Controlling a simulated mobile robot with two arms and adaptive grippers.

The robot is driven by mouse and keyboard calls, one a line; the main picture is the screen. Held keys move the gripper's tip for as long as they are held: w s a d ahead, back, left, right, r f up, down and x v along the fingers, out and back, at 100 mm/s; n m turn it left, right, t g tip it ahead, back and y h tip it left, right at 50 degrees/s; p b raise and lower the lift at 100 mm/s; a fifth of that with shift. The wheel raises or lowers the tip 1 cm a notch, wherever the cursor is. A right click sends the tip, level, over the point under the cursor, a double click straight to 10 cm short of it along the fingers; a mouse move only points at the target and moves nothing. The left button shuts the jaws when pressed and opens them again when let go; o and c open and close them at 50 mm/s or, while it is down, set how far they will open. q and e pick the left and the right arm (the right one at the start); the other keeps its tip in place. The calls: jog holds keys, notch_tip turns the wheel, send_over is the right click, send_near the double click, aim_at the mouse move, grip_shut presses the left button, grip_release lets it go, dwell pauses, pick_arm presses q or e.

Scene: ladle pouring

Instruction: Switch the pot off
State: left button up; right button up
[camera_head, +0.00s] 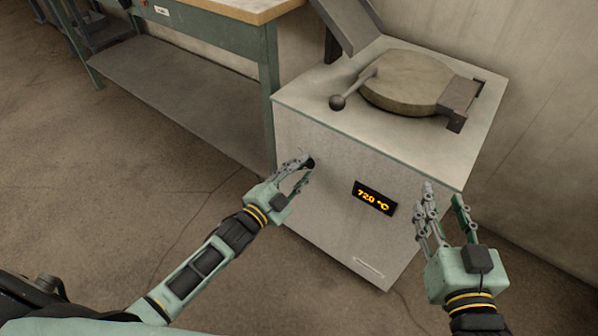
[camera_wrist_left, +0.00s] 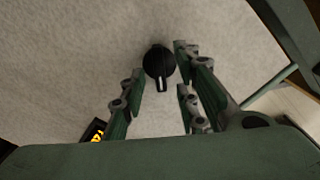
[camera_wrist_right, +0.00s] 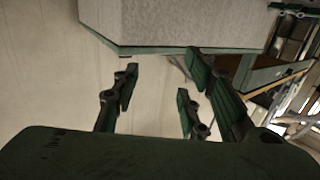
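The pot is a pale box-shaped furnace (camera_head: 330,190) with a round lid (camera_head: 408,82) on top that has a ball-ended handle. Its front has an orange display (camera_head: 374,198) that appears to read 720 °C. A round black knob (camera_head: 309,163) with a pale pointer mark is on the front; it shows clearly in the left wrist view (camera_wrist_left: 158,62). My left gripper (camera_head: 298,170) is open at the knob, with its fingers to either side and the knob near the fingertips. Contact cannot be told. My right gripper (camera_head: 445,200) is open and empty, in front of the furnace's right side.
A workbench (camera_head: 215,30) with a wooden top and lower shelf stands left of the furnace. A dark sloped chute (camera_head: 348,25) rises at the furnace's back left. A wall is behind. The floor at left is clear.

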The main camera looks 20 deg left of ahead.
pick_arm(q)
jog(key=shift+c, duration=0.4)
grip_shut()
